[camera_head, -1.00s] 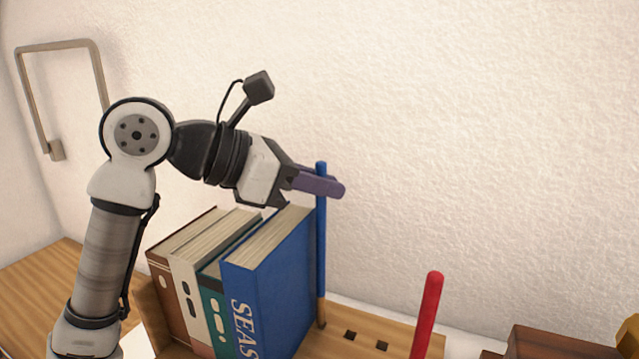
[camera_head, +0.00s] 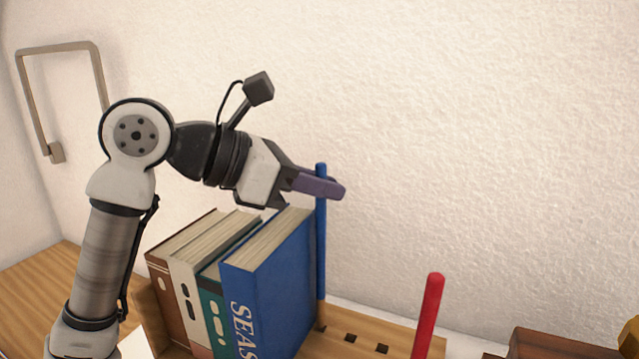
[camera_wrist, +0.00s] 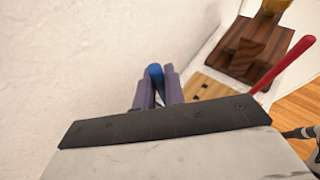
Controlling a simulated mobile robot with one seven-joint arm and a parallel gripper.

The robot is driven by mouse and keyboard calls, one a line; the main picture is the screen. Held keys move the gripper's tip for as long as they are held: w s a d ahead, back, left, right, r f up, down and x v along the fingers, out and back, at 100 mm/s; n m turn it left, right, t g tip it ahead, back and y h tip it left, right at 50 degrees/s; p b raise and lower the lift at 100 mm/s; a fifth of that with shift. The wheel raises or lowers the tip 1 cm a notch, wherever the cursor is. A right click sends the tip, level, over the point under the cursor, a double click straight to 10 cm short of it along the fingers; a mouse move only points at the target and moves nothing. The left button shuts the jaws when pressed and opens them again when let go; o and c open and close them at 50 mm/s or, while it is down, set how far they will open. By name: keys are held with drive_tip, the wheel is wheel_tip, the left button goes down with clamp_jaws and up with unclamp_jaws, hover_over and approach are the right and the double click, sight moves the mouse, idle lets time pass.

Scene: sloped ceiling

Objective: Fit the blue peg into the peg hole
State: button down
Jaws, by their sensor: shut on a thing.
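The blue peg (camera_head: 321,245) stands about upright between the blue book and the white wall in the head view. My gripper (camera_head: 330,187) is shut on it near its top, which sticks up above the purple fingers. In the wrist view the blue peg (camera_wrist: 155,71) shows between the two fingers (camera_wrist: 159,84). The peg's lower end is over the left end of the wooden peg board (camera_head: 398,335), close to the leftmost dark hole (camera_head: 321,328). I cannot tell whether its tip is inside the hole.
Several upright books (camera_head: 270,270) stand just left of the peg. A red peg (camera_head: 428,315) stands right, also in the wrist view (camera_wrist: 283,64). Two open square holes (camera_head: 366,343) lie right of the blue peg. A dark wooden block (camera_head: 560,345) is farther right.

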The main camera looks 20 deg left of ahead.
drive_tip(key=shift+f+b, duration=1.35)
drive_tip(key=shift+b, duration=0.1)
drive_tip(key=c, duration=1.4)
unclamp_jaws()
drive_tip(key=b+v, duration=0.1)
drive_tip(key=v, duration=1.3)
